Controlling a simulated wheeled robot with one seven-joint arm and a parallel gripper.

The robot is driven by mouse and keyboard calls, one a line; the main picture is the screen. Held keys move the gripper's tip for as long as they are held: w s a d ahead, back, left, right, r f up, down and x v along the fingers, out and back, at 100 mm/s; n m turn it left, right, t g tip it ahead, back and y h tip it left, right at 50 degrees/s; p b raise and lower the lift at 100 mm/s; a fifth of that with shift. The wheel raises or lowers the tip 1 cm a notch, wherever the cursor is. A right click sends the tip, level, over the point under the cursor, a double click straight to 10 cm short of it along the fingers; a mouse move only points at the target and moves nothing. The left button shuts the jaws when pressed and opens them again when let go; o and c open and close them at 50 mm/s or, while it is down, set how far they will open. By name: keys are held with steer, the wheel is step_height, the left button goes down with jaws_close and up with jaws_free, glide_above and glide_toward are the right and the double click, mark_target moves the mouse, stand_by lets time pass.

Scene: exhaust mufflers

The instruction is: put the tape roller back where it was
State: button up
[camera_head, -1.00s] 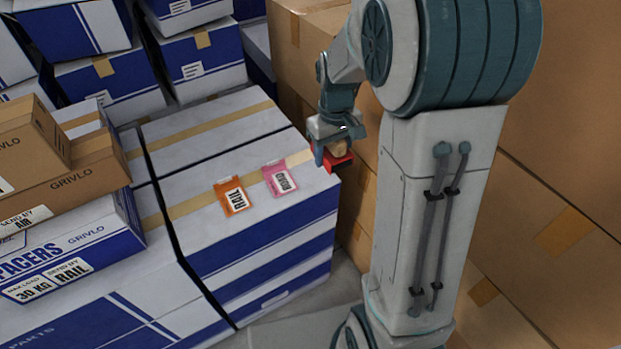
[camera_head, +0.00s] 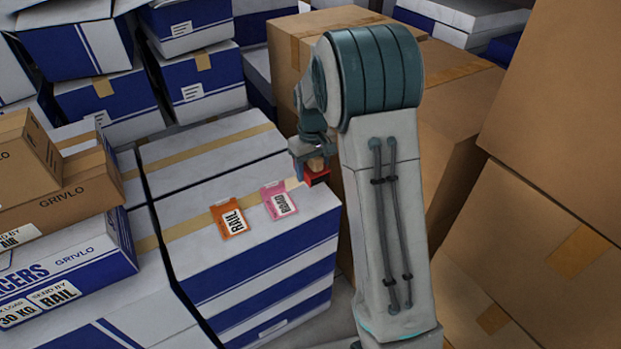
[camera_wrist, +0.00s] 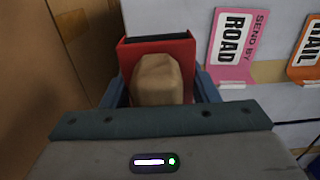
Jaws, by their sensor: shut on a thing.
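The tape roller (camera_head: 318,176) is a red piece with a brown roll of tape. In the wrist view its red body (camera_wrist: 183,50) and tan tape (camera_wrist: 157,80) show between the fingers. My gripper (camera_head: 311,165) is shut on it at the right end of the white-and-blue box (camera_head: 260,245), close to the box's top; I cannot tell whether the roller touches it. The gripper (camera_wrist: 158,95) also shows in the wrist view. The fingertips are partly hidden by the roller.
A pink ROAD label pad (camera_head: 279,201) and an orange RAIL label pad (camera_head: 229,218) lie on the box top, left of the gripper. Large brown cartons (camera_head: 450,110) stand behind and right of my arm. Smaller brown boxes (camera_head: 75,190) are stacked at the left.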

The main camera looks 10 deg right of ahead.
steer(key=shift+w+a+f, duration=0.1)
steer(key=shift+w+f, duration=0.2)
steer(key=shift+w, duration=0.05)
steer(key=shift+f, duration=1.85)
steer(key=shift+f+b, duration=0.1)
steer(key=shift+b, duration=0.25)
steer(key=shift+f, duration=0.15)
steer(key=o, duration=1.2)
